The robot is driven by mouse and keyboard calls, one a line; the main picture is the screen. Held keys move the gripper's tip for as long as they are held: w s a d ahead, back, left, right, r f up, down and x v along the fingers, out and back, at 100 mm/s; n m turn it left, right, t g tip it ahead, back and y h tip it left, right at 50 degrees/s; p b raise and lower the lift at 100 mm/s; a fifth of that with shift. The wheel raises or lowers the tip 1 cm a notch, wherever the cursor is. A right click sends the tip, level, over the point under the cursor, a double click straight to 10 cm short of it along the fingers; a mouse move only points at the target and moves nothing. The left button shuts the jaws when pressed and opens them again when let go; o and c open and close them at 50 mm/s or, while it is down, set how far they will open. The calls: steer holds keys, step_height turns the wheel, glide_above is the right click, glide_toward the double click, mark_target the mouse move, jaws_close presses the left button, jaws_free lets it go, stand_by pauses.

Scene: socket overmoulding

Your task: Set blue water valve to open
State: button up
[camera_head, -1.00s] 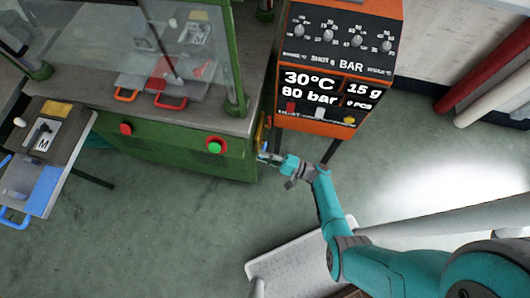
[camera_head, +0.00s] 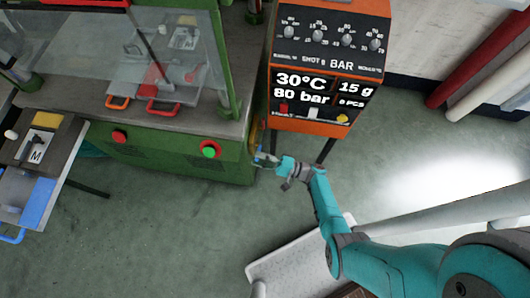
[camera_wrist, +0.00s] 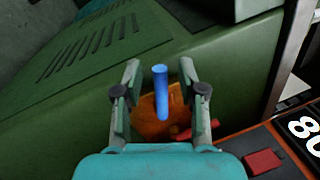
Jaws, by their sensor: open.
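The blue water valve handle (camera_wrist: 160,92) shows in the wrist view as a short blue bar on an orange-brown plate (camera_wrist: 150,125) at the side of the green machine. My gripper (camera_wrist: 162,75) is open, with one finger on each side of the blue handle. I cannot tell whether either finger touches it. In the head view my gripper (camera_head: 264,157) is at the right side of the green machine, and the valve there is small and mostly hidden. A red part (camera_wrist: 185,134) shows beside the right finger, low on the plate.
The green machine (camera_head: 180,158) with red and green buttons stands left of my gripper. An orange control panel (camera_head: 322,105) reading 30°C and 80 bar stands close on the right. A light grey platform (camera_head: 300,262) lies below. Floor is clear at the lower left.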

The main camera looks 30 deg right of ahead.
steer(key=shift+s+d, duration=0.1)
steer(key=v, duration=1.1)
steer(key=shift+s+d, duration=0.25)
steer(key=shift+f, duration=0.1)
